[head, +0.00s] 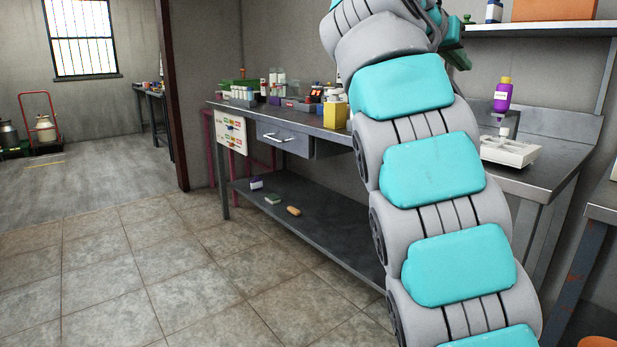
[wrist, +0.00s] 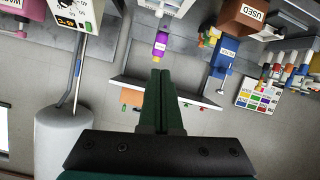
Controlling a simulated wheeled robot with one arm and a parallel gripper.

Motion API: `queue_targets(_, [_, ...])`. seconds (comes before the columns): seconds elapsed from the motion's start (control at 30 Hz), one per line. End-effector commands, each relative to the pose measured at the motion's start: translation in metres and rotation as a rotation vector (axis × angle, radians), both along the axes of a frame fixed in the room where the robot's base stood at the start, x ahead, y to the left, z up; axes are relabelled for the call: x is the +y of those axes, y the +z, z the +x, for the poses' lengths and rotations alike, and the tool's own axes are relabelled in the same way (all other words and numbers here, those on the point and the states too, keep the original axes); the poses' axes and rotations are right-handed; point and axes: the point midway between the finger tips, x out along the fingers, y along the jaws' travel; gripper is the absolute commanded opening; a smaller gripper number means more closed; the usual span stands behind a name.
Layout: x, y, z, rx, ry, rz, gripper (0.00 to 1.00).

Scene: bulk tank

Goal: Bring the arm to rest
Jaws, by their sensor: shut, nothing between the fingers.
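My arm rises through the right half of the head view, a grey, teal-padded chain of links, and bends at the top of the picture. My gripper (wrist: 161,76) shows in the wrist view as two dark green fingers pressed together, with nothing between them. In the head view only a dark green part of it shows at the upper right, partly hidden behind the arm. In the wrist view a purple bottle (wrist: 160,43) appears just beyond the fingertips; I cannot tell the distance.
A steel bench (head: 330,133) with a drawer and lower shelf stands behind the arm, holding bottles and a yellow container (head: 335,115). A wall shelf (head: 540,30) is near the gripper. The tiled floor at left is clear.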

Motion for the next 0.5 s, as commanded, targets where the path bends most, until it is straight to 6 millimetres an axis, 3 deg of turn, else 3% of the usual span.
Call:
queue_targets(0.17, [-0.005, -0.036, -0.010, 0.145, 0.034, 0.012, 0.00])
queue_targets(0.5, [-0.007, -0.147, -0.059, 0.462, 0.141, 0.108, 0.00])
